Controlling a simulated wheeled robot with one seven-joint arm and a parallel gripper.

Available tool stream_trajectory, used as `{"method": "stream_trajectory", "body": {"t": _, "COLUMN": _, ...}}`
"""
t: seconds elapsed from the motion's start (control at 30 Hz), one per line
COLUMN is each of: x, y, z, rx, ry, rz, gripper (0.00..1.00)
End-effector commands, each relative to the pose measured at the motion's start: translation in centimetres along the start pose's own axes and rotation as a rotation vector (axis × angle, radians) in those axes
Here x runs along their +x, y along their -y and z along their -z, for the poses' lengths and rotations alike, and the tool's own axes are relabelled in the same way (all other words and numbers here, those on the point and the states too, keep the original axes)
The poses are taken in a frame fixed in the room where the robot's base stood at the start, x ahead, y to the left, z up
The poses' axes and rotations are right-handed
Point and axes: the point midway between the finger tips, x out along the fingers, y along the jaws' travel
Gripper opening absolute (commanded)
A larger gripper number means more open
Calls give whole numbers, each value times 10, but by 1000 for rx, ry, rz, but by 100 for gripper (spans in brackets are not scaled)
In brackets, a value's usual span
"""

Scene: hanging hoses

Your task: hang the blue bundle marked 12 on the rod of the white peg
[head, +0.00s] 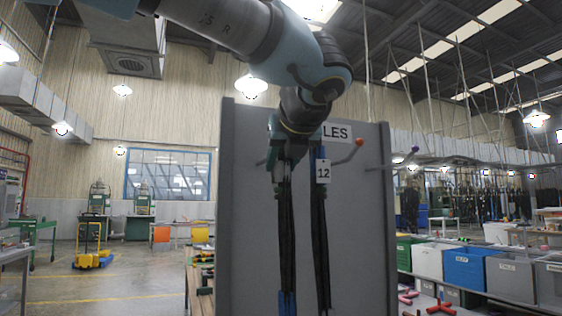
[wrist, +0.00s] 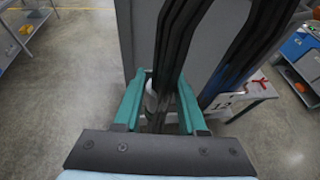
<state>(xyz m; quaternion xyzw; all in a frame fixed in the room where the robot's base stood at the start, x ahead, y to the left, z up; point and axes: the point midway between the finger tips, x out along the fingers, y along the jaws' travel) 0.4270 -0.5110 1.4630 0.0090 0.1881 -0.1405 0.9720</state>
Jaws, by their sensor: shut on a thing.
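My gripper (head: 284,160) is at the grey panel, its green jaws closed around a dark strand (head: 285,215) that hangs down to a blue lower end (head: 287,302). The same strand (wrist: 172,50) runs between the jaws in the wrist view. A second dark strand (head: 319,235) hangs just to the right, with a blue part and a white tag 12 (head: 323,172) at its top. My gripper hides where the two strands meet, so I cannot see the join. A small white part (wrist: 151,97), perhaps the white peg's tip, shows by the left jaw. The peg's rod is mostly hidden.
The grey panel (head: 365,240) also carries a red-tipped peg (head: 358,142) close right of the tag and a purple-tipped peg (head: 413,149) farther right. Bins, including a blue one (head: 465,268), stand on the right. Open floor lies left.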

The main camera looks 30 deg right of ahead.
Motion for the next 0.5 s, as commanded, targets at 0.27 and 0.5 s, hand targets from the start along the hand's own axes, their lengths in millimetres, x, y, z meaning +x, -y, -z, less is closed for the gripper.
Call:
{"method": "stream_trajectory", "body": {"t": 0.27, "x": -12, "y": 1, "z": -9, "rx": 11, "ry": 0, "rz": 28, "gripper": 0}}
{"method": "stream_trajectory", "body": {"t": 0.5, "x": 0, "y": -2, "z": -12, "rx": 11, "ry": -1, "rz": 25, "gripper": 0}}
